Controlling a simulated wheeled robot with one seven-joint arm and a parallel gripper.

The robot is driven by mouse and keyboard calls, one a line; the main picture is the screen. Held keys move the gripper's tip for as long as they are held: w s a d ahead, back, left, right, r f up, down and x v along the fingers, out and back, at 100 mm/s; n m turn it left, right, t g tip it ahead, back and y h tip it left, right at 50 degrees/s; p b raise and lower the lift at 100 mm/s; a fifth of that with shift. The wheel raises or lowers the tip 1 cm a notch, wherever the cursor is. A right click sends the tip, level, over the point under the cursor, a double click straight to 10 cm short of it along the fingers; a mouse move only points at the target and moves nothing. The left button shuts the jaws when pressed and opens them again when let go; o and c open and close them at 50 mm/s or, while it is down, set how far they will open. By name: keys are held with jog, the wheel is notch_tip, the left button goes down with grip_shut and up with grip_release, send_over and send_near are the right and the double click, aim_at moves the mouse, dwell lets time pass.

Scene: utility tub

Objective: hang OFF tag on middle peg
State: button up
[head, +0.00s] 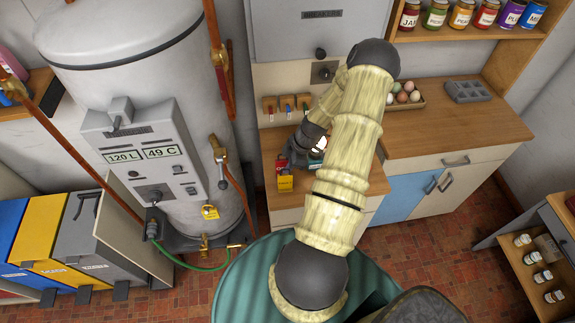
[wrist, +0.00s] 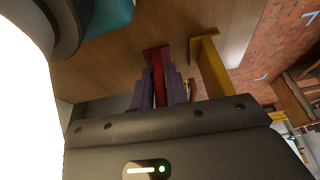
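A red tag (head: 283,163) and a yellow tag (head: 285,184) stand upright near the front left of the wooden counter. A teal piece (head: 317,163) is right of them, partly hidden by my arm. My gripper (wrist: 162,84) points down at the counter, its purple-grey fingers close against both sides of the red tag (wrist: 158,72). The yellow tag (wrist: 212,65) stands just right of the fingers. Lettering on the tags is too small to read, so I cannot tell which says OFF.
A large water heater (head: 130,75) with a pipe and valve stands left of the counter. An egg tray (head: 405,97) and a grey mould (head: 467,91) lie at the back right. The right counter top (head: 440,128) is mostly clear. Jars (head: 460,15) line a shelf above.

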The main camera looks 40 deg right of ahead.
jog(key=shift+o, duration=1.3)
jog(key=shift+r+p, duration=0.1)
jog(key=shift+p, duration=0.2)
jog(key=shift+d, duration=0.15)
jog(key=b+v, duration=0.6)
jog(key=v, duration=1.1)
jog(key=shift+w+r, duration=0.1)
